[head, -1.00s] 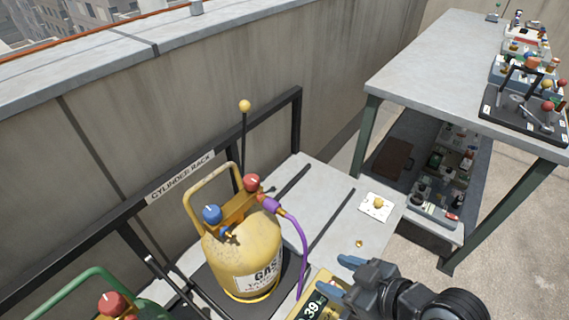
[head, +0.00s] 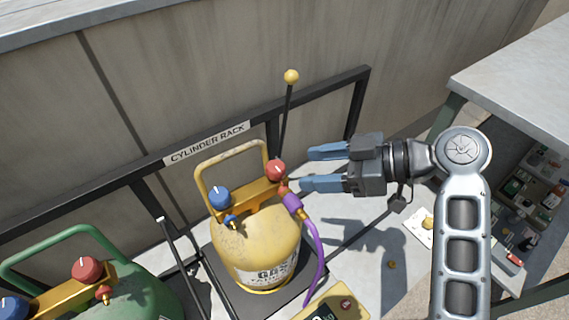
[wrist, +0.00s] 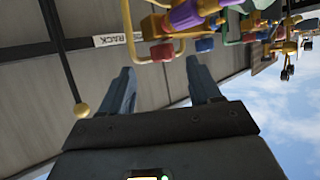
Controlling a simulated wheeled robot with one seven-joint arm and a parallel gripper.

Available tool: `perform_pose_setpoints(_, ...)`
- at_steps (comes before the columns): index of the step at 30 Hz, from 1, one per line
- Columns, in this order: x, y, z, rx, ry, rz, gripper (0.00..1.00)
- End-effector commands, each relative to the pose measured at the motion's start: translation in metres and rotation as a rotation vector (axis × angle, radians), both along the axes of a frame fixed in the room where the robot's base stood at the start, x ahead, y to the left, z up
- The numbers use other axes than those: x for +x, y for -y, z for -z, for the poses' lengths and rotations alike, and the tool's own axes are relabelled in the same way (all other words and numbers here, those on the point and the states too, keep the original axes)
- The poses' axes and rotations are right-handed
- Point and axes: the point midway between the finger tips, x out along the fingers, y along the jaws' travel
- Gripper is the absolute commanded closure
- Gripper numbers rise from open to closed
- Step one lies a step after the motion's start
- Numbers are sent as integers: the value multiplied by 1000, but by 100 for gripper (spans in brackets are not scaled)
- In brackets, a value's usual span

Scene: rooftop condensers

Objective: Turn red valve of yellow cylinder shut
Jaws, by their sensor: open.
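A purple hose (head: 310,240) joins the manifold just below the red valve. My gripper (head: 306,168) is open and empty, just right of the red valve, with its blue fingers pointing left at it. In the wrist view the red valve (wrist: 162,52) shows beyond and between the fingertips, apparently apart from them.
A green cylinder (head: 140,300) with its own red knob (head: 86,269) stands to the left. A dark lever with a yellow ball (head: 291,76) rises behind the gripper. The black rack rail (head: 150,180) runs behind the cylinders. A grey table (head: 515,85) stands at right.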

Motion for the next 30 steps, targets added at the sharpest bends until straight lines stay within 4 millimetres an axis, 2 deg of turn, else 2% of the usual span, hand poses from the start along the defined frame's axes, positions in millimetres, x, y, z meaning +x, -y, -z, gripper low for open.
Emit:
perform_pose_setpoints(3, 2, -7, -10, 18, 24, -53, 37)
perform_pose_setpoints(6, 3, -13, -11, 21, 28, -68, 37)
perform_pose_setpoints(21, 17, -72, 15, 21, 26, -65, 37)
perform_pose_setpoints(30, 18, -78, 18, 19, 28, -63, 37)
